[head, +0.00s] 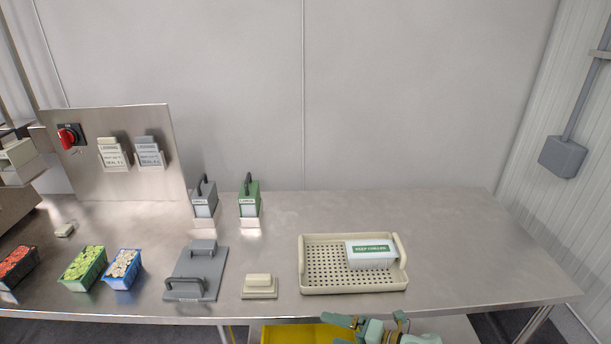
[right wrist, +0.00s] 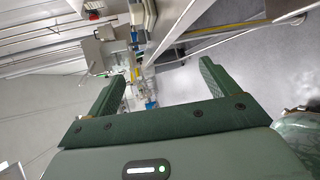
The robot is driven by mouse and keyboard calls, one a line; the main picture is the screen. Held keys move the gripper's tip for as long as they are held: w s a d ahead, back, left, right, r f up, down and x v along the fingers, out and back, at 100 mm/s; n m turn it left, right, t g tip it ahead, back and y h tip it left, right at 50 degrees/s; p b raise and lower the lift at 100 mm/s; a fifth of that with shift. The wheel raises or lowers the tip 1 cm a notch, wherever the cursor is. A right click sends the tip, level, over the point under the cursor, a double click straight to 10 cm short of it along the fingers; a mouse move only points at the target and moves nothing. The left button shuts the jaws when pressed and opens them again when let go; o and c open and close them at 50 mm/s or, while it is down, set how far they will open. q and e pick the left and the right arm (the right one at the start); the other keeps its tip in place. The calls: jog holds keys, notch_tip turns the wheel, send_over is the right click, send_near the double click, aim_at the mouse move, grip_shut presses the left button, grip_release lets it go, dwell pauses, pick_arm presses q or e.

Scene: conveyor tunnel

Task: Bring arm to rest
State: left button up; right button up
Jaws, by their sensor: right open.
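My right gripper (head: 370,323) shows at the bottom edge of the head view, low in front of the table (head: 450,225), below its front edge and over part of a yellow bin. Its green fingers stand apart with nothing between them. In the right wrist view the open jaws (right wrist: 160,82) are wide apart and empty, with the floor, table legs and bench parts far beyond them. Most of my right arm is hidden below the head view. My left arm and gripper do not show.
A beige perforated tray (head: 325,283) holding a white box with a green label (head: 371,254) stands near the front edge. Left of it are a beige block (head: 259,286), a grey handled plate (head: 215,270) and small food tubs (head: 123,269). A yellow bin (head: 290,334) sits below. The table's right side is clear.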

jog(key=s+d+f+m+t+h, duration=0.1)
jog(key=s+d+f+m+h, duration=0.4)
jog(key=s+d+f+m, duration=0.5)
jog(key=s+d+f+m+h, duration=0.3)
jog(key=s+f+m+h, duration=0.35)
jog(key=f, duration=0.75)
jog(key=s+d+f+m+g, duration=0.1)
jog(key=s+f+m+g, duration=0.1)
jog(key=s, duration=0.8)
jog(key=s+d+f+m+g+h, duration=0.1)
jog(key=s+f+m, duration=0.3)
jog(key=s, duration=0.7)
jog(key=s+d+f+m+g, duration=0.2)
jog(key=s+f+m+g, duration=0.1)
jog(key=s, duration=0.8)
jog(key=shift+d+f+m+g, duration=0.3)
jog(key=shift+m+g, duration=0.3)
jog(key=shift+m, duration=0.35)
jog(key=shift+h, duration=0.25)
